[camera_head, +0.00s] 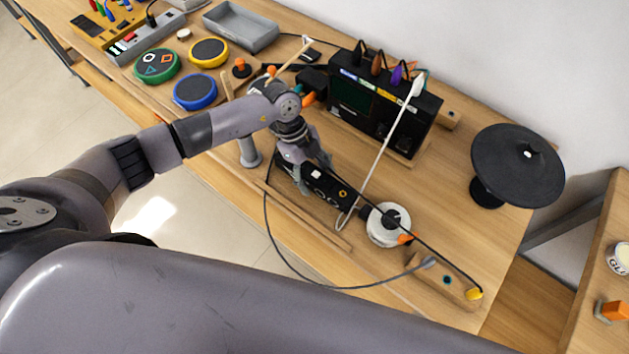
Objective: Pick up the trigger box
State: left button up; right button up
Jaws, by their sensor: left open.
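My left gripper (303,178) is open and points down over the left end of this box. Its fingers hide part of that end, and I cannot tell whether they touch it. A larger black unit (352,97) with a dark screen, coloured labels and several plugs stands behind. My right gripper is not in view.
A white round device (386,226) and a thin white-tipped stick (390,140) are close on the right. Green (157,66), yellow (208,53) and blue pads (195,92) lie left. A black cymbal-like disc (518,165) stands right. A dark cable (290,266) hangs over the front edge.

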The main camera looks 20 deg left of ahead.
pick_arm(q)
jog(key=shift+r, duration=0.1)
grip_shut()
dwell(0.8)
